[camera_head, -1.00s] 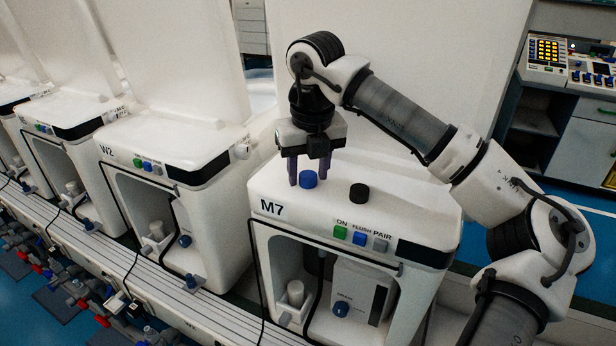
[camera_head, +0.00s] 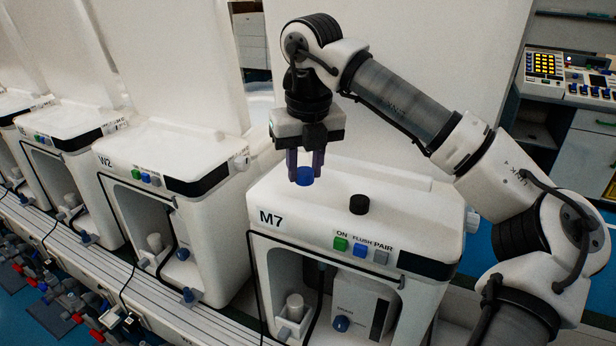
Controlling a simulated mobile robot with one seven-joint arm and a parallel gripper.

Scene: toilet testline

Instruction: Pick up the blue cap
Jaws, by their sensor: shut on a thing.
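The blue cap (camera_head: 305,177) is a short blue cylinder at the top left of the white unit marked M7 (camera_head: 285,196). My gripper (camera_head: 305,168) points straight down from above with its two dark purple fingers around the cap. The fingers are shut on the cap, and its lower part shows below the fingertips. Whether the cap still touches the unit's top is hard to tell.
A black cap (camera_head: 359,204) stands on the same top, right of the blue one. The W2 unit (camera_head: 165,155) stands to the left. A tall white panel (camera_head: 400,60) rises behind.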

